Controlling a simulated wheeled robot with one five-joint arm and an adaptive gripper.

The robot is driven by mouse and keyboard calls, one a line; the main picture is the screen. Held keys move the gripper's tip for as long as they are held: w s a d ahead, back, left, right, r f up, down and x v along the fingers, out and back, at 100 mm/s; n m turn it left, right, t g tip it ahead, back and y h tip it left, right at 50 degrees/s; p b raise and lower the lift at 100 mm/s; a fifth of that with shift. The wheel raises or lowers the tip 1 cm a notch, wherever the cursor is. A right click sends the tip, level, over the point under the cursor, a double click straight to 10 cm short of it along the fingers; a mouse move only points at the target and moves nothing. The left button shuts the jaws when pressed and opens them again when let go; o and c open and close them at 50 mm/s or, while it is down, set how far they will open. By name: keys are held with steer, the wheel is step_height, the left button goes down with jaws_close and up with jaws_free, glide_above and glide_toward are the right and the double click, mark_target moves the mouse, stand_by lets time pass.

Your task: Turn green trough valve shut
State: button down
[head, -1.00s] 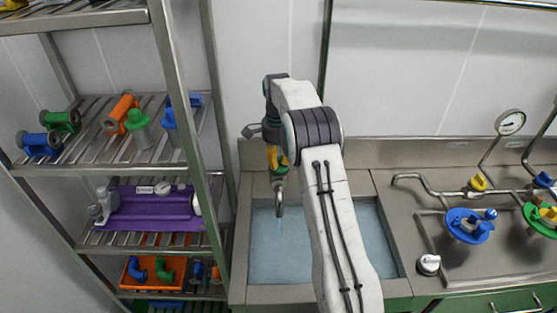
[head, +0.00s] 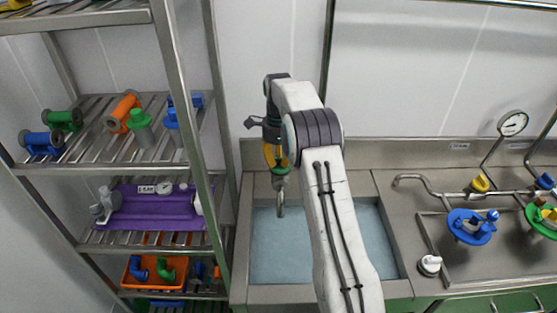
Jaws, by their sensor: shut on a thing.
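The dark gripper body and my white arm hide part of the valve, so the exact grip and handle angle are hard to tell.
A metal rack (head: 215,200) with colored pipe parts and a purple tray (head: 160,213) stands close on the left. On the right, the steel counter (head: 400,225) carries a yellow valve (head: 481,183), a blue fitting (head: 468,226), a gauge (head: 513,123) and a white knob (head: 430,265).

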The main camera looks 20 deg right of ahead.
mark_target(278, 160)
steer(key=shift+f, duration=0.1)
steer(key=c, duration=1.1)
jaws_free()
steer(key=shift+r, duration=3.8)
steer(key=shift+r, duration=0.1)
